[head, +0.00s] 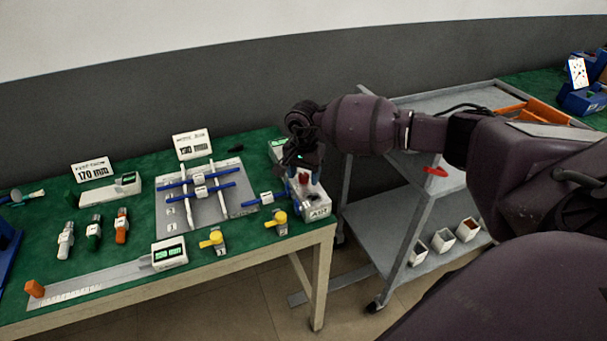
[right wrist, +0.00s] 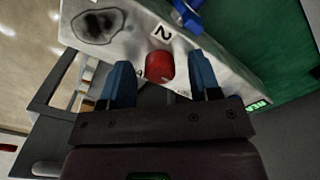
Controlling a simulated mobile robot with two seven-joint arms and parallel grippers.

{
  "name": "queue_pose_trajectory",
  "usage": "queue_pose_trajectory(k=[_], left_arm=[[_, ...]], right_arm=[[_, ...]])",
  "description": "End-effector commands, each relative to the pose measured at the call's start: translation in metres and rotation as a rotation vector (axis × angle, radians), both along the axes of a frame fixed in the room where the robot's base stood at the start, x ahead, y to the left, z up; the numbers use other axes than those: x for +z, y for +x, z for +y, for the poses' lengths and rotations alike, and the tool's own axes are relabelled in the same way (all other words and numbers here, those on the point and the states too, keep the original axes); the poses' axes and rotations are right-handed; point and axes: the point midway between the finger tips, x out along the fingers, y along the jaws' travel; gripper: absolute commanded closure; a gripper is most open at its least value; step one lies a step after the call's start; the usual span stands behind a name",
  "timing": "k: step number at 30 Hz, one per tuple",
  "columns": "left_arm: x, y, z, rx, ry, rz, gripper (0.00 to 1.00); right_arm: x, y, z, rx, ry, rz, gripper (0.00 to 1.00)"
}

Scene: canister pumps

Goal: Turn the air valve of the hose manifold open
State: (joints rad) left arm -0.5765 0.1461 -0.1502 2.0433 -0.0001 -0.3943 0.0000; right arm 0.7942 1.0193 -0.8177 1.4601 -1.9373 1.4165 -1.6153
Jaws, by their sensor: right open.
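The hose manifold (head: 318,211) is a white block marked AIR at the right end of the green table. Its red knob (head: 304,178) shows on top, partly covered by my gripper. My right gripper (head: 305,170) is over the manifold, pointing down. In the right wrist view, the red knob (right wrist: 160,66) shows between the two blue fingers of my open right gripper (right wrist: 162,80), with a gap on each side. The white manifold face (right wrist: 215,65) there bears a "2". I cannot tell how deep the fingertips reach around the knob. My left gripper is not in view.
A blue fitting (head: 266,198) lies left of the manifold, near two yellow valves (head: 213,241). A grey cart (head: 385,205) with small bins is right of the table, under my right arm.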

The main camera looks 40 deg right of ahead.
Motion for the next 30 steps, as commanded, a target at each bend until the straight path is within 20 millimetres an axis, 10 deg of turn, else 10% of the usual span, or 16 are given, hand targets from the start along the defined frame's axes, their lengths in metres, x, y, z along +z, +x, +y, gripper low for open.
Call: queue_pose_trajectory(k=[10,20,30], left_arm=[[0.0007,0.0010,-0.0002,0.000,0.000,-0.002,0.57],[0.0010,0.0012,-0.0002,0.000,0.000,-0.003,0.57],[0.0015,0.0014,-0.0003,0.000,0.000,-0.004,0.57]], right_arm=[[-0.0025,0.0001,-0.0004,-0.001,-0.001,-0.001,0.45],[-0.0024,0.0000,-0.0004,-0.001,-0.001,-0.001,0.92],[-0.0021,0.0000,-0.0004,-0.060,0.000,0.000,0.92]])
